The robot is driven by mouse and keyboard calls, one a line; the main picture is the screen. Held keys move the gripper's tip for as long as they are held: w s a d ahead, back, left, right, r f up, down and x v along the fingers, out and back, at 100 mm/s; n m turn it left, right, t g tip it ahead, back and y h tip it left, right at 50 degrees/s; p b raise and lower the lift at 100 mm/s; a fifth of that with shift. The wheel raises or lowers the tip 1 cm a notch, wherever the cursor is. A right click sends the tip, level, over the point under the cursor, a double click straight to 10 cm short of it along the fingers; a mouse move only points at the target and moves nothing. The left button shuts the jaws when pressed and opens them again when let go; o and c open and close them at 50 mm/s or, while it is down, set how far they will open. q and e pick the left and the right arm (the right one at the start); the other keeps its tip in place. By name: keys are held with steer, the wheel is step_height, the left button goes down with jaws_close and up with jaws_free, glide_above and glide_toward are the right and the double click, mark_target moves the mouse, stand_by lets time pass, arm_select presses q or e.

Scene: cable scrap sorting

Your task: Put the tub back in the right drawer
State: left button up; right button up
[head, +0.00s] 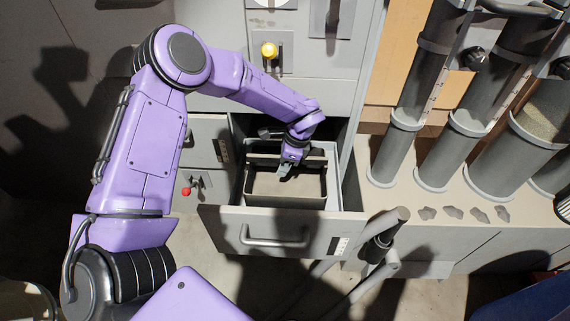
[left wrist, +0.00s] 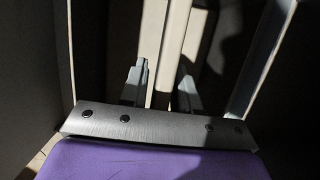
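The open drawer (head: 220,226) on the right of the cabinet is pulled out towards me. A dark-rimmed tub (head: 310,201) with a beige inside sits within its walls. My left gripper (head: 286,171) reaches down at the tub's far part, by its crossbar or far wall. In the left wrist view, the two grey fingers (left wrist: 163,88) stand apart, one on each side of a pale upright strip (left wrist: 175,45). It looks like part of the tub. I cannot tell whether they press on it. My right gripper is not in view.
A closed front with a red-knobbed lever (head: 187,191) is left of the drawer. A yellow knob (head: 269,50) is above. Grey cylinders (head: 397,150) stand on a ledge to the right. Grey pipe-like bars (head: 378,250) are close to the drawer's front right corner.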

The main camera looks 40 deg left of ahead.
arm_select(q)
steer(key=shift+o, duration=0.9)
steer(key=p+v, duration=0.1)
steer(key=v, duration=0.9)
steer(key=shift+r, duration=0.35)
